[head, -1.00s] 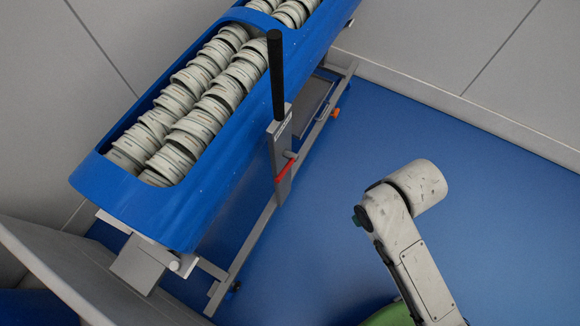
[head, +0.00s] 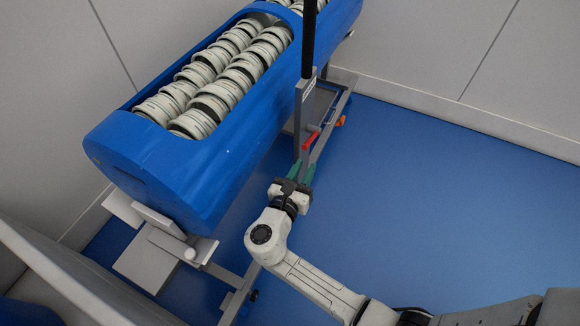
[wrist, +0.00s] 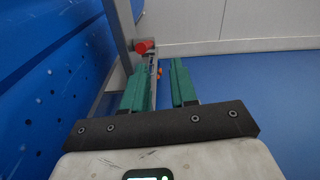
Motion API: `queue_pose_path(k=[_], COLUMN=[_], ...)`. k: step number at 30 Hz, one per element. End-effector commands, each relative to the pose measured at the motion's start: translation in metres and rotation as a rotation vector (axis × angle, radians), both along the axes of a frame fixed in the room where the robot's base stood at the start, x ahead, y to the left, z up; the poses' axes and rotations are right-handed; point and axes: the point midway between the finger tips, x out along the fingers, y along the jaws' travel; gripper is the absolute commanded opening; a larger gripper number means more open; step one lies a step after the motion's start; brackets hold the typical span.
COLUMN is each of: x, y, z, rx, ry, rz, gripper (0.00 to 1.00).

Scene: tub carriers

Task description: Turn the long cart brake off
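The long cart has a blue tub (head: 190,160) on a grey frame, with a black-topped upright post (head: 308,50). The red brake lever (head: 311,141) sits low on the post, slanting up to the right. In the wrist view the red lever (wrist: 145,46) shows end-on, ahead and a little left of the fingers. My gripper (head: 302,170) is just below and in front of the lever. Its green fingers stand apart with a gap between them in the wrist view (wrist: 158,70). Nothing is clearly held, and I see no contact with the lever.
Stacked pale round items (head: 225,85) fill the tub. A small orange part (head: 341,121) is on the far frame rail. The blue floor (head: 450,200) to the right is clear up to the grey wall (head: 410,50). The tub wall is close left of my gripper.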

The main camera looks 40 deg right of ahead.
Motion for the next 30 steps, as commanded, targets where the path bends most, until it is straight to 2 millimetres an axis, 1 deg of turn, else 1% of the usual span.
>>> queue_pose_path(k=[1,3,5,7,11,18,21,24,30], x=[0.007,0.012,0.014,0.016,0.023,0.041,0.047,0.052,0.056], y=[0.005,0.008,0.008,0.003,-0.014,-0.054,-0.068,-0.079,-0.088], z=[-0.004,-0.003,-0.003,-0.002,-0.002,-0.003,-0.002,-0.002,-0.002], rx=[-0.043,-0.08,-0.093,-0.097,-0.096,-0.093,-0.093,-0.093,-0.092], ry=[0.034,0.064,0.075,0.076,0.074,0.074,0.074,0.074,0.074], rz=[0.022,0.041,0.047,0.046,0.045,0.043,0.044,0.044,0.046], gripper=[0.27,0.27,0.27,0.27,0.27,0.27,0.27,0.27,0.27])
